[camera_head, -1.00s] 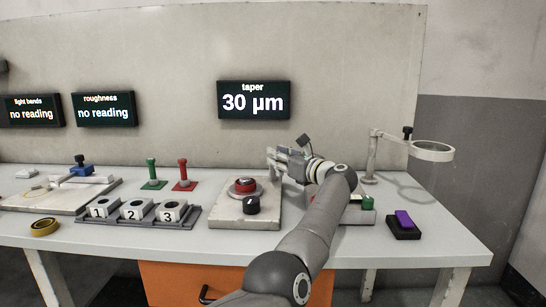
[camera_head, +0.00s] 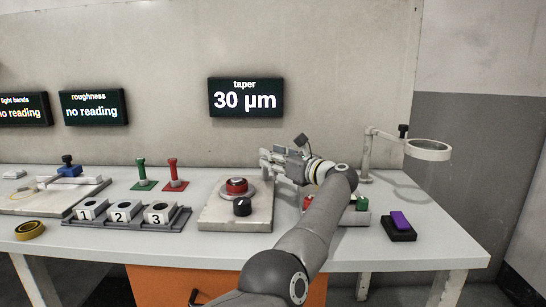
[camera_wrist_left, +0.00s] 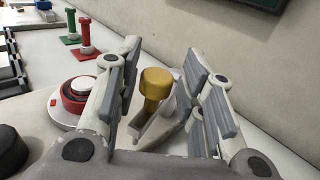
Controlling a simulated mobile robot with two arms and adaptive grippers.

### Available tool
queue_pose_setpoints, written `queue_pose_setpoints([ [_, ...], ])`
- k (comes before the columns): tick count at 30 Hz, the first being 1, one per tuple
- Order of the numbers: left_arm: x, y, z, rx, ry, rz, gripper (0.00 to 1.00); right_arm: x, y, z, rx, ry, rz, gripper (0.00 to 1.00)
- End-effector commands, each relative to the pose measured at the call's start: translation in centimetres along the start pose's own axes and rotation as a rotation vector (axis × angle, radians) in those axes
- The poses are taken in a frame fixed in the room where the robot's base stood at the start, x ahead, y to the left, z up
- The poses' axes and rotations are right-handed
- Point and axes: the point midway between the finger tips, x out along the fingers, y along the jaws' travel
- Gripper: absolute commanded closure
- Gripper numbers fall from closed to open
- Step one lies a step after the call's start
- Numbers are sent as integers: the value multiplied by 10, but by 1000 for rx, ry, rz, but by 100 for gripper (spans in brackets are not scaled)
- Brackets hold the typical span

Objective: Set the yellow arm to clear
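In the left wrist view a yellow knob (camera_wrist_left: 155,86) stands upright on a pale lever-like part (camera_wrist_left: 160,125), which I take for the yellow arm. My left gripper (camera_wrist_left: 160,70) is open, with one finger on each side of the knob. I cannot tell whether a finger touches it. In the head view my left gripper (camera_head: 268,163) is behind and right of the red button, over the back of its pale plate; the yellow knob is hidden there. My right gripper is not in view.
The red button (camera_head: 237,187) and a black dial (camera_head: 242,206) sit on the pale plate (camera_head: 222,214). A display reading taper 30 µm (camera_head: 245,97) hangs behind. A ring magnifier (camera_head: 428,149) and purple block (camera_head: 400,220) are right.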

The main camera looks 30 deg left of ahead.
Motion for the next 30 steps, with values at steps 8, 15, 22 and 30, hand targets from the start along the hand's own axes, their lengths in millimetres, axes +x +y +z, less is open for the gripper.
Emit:
queue_pose_setpoints([
  [8, 1, 1, 2, -3, -3, 2, 55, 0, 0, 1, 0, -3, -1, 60],
  [15, -14, 0, 2, -4, -3, -1, 55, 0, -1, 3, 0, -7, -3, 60],
  [22, -51, 0, 1, -4, -1, -1, 55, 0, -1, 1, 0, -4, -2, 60],
  [30, -74, 0, 2, -2, -2, 1, 55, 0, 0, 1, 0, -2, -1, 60],
])
